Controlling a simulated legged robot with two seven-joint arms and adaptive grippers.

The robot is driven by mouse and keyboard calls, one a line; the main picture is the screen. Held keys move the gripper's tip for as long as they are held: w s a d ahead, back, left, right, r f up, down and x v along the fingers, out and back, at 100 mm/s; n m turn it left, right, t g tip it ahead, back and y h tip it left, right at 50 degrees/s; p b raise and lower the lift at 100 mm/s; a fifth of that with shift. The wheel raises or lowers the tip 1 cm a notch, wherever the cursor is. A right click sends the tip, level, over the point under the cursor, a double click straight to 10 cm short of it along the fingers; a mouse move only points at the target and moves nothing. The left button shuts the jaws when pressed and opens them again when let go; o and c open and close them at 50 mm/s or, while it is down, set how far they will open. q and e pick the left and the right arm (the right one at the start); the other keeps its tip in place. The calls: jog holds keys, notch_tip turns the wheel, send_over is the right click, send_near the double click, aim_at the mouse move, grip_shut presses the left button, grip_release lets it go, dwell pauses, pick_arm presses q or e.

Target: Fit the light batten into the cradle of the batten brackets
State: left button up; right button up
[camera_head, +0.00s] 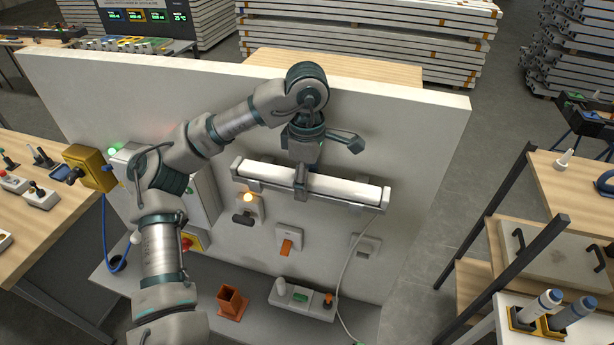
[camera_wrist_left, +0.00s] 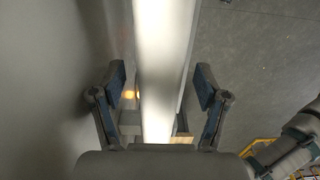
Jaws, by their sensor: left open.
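The light batten (camera_head: 340,187), a long white tube-like bar, lies across the wall panel, sloping slightly down to the right. The grey batten brackets (camera_head: 236,170) show at its left end and at its right end (camera_head: 384,199), with a grey edge along its underside. I cannot tell whether the batten is fully seated in the cradle. My left gripper (camera_head: 301,182) is at the batten's middle, one finger in front of it. In the left wrist view, the open fingers (camera_wrist_left: 160,88) straddle the batten (camera_wrist_left: 162,45), with visible gaps on both sides. My right gripper is out of view.
Below the batten, the panel (camera_head: 400,110) carries a lit switch (camera_head: 248,200), an orange-handled switch (camera_head: 287,245) and a pale socket (camera_head: 365,247). A white cable (camera_head: 352,250) hangs from the right end. A grey ledge (camera_head: 255,320) holds an orange holder (camera_head: 231,302) and a control box (camera_head: 303,299).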

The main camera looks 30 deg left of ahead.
pick_arm(q)
notch_tip(320, 180, up, 12)
dwell(0.5)
jog(key=shift+w+a, duration=0.1)
dwell(0.4)
notch_tip(320, 180, up, 6)
jog(key=p, duration=0.1)
dwell(0.6)
dwell(0.4)
jog(key=shift+f, duration=0.1)
